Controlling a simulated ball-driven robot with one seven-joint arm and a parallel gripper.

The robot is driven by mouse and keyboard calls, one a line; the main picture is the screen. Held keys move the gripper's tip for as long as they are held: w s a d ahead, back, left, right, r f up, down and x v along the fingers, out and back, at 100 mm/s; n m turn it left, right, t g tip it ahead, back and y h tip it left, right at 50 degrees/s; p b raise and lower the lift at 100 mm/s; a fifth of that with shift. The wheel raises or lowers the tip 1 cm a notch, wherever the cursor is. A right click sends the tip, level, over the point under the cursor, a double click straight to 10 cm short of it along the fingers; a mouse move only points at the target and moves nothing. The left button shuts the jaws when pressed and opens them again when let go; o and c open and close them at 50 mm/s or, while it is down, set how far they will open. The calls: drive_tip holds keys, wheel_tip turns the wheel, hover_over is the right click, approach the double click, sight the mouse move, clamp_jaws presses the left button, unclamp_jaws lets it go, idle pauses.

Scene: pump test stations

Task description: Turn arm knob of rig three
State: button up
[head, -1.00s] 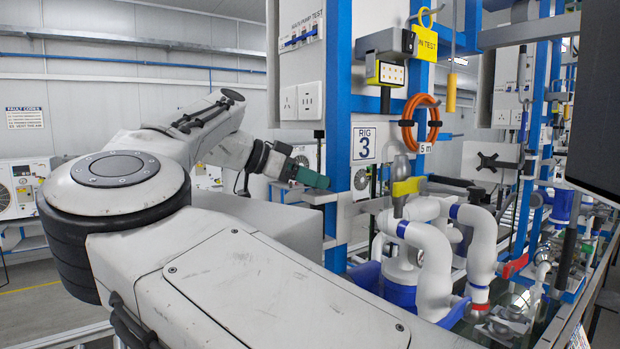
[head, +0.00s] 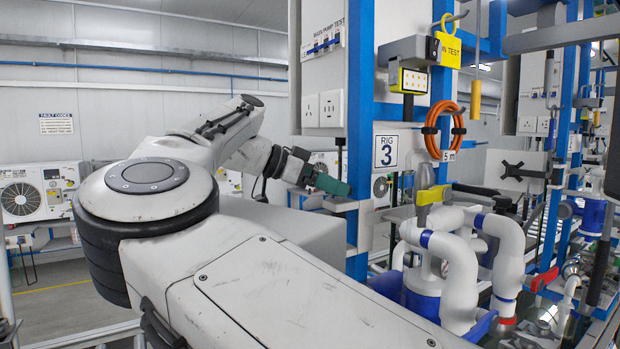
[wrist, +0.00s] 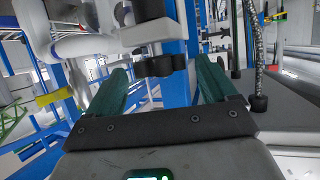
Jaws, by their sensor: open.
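Rig three carries a "RIG 3" sign (head: 386,151) on its blue frame, right of centre in the head view. My gripper (head: 333,185), with dark green fingers, is beside the blue upright, close to a grey bracket (head: 342,204). In the wrist view my gripper (wrist: 162,72) is open, its fingers spread. A dark lobed part (wrist: 160,65), which looks like the arm knob, lies between and beyond the fingertips, under a pale grey block (wrist: 147,33). Nothing shows held, and I cannot tell any contact. In the head view I cannot make out the knob.
Another white unit (head: 40,192) stands far left.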

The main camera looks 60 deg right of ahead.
drive_tip(key=b+v, duration=0.1)
drive_tip(key=v, duration=0.9)
drive_tip(key=shift+w+r, duration=0.1)
